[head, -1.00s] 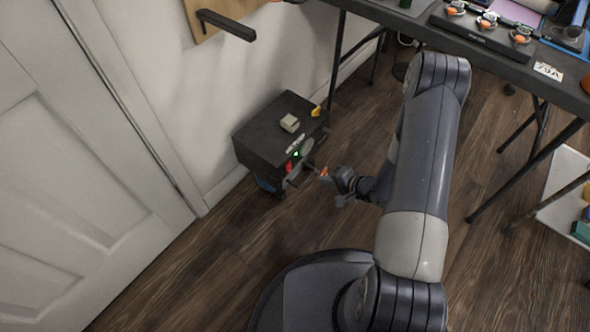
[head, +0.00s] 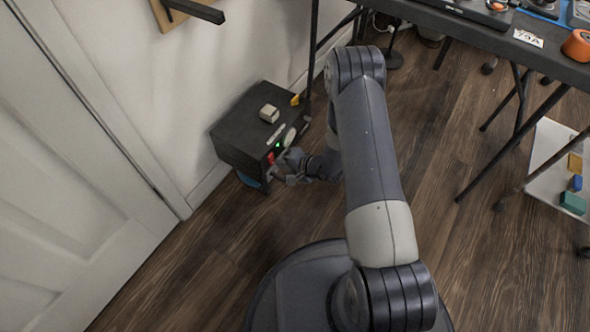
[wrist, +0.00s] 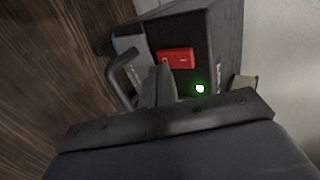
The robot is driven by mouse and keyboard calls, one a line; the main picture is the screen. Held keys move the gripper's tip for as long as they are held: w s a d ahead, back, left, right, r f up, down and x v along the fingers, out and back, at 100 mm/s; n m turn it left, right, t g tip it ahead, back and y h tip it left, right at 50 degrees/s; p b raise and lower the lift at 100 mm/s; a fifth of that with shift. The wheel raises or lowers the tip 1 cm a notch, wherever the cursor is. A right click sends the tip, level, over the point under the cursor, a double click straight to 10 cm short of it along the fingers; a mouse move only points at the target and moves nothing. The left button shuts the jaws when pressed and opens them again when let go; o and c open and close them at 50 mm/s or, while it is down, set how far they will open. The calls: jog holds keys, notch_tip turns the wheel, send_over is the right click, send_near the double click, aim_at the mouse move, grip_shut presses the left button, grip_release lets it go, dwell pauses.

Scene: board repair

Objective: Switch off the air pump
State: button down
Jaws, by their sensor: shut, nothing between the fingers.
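The air pump is a dark box (head: 240,135) on the floor against the wall in the head view. On its front are a red rocker switch (wrist: 177,58) and a lit green lamp (wrist: 200,88), both clear in the wrist view; the lamp also shows in the head view (head: 278,145). My gripper (wrist: 164,68) is shut and empty. Its tips are at the left end of the red switch and overlap it in the wrist view; I cannot tell whether they touch. In the head view, my gripper (head: 272,172) is right at the pump's front.
A grey handle (wrist: 122,75) sticks out from the pump beside my fingers. A pale block (head: 269,113) lies on the pump's top. A dark table (head: 480,38) with folding legs stands to the right. A white door (head: 75,170) is at the left; the wood floor in front is open.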

jog(key=shift+w+a+f, duration=0.1)
jog(key=shift+w+a, duration=0.35)
jog(key=shift+a, duration=0.05)
jog(key=shift+a+f+b, duration=0.1)
jog(key=shift+f+b, duration=0.2)
jog(key=shift+b, duration=0.3)
jog(key=shift+w+r, duration=0.1)
jog(key=shift+r, duration=0.2)
jog(key=shift+r+p, duration=0.1)
jog(key=shift+p, duration=0.25)
jog(key=shift+a+r+p, duration=0.1)
jog(key=shift+r+p, duration=0.5)
jog(key=shift+r, duration=0.15)
